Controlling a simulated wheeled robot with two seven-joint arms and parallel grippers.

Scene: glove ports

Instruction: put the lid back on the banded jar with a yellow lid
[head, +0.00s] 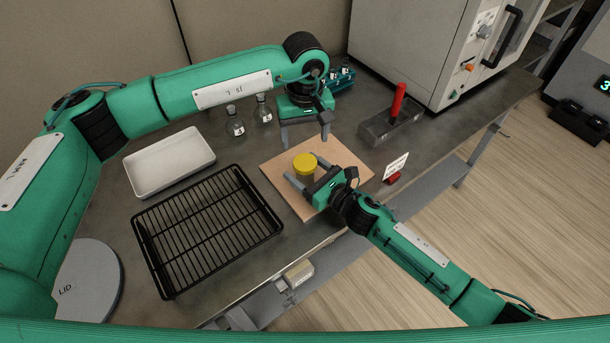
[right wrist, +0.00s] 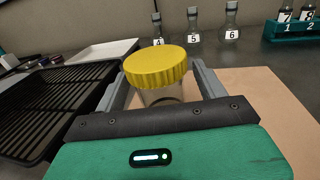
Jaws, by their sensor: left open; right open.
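The jar (right wrist: 163,95) is clear and stands on the brown board, with its yellow lid (head: 304,163) over its mouth. In the right wrist view the ribbed lid (right wrist: 155,64) looks roughly level; I cannot tell whether it is fully seated. No band on the jar can be made out. My right gripper (head: 307,171) is open, with one finger on each side of the jar, below the lid; contact is not clear. My left gripper (head: 304,141) is open and empty, pointing down just behind the jar and lid.
A round grey plate marked LID (head: 88,282) lies at the lower left. A black wire rack (head: 205,230) and a white tray (head: 168,160) are left of the board (head: 272,172). Flasks (head: 235,122) stand behind. A grey block with a red handle (head: 397,105) is right.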

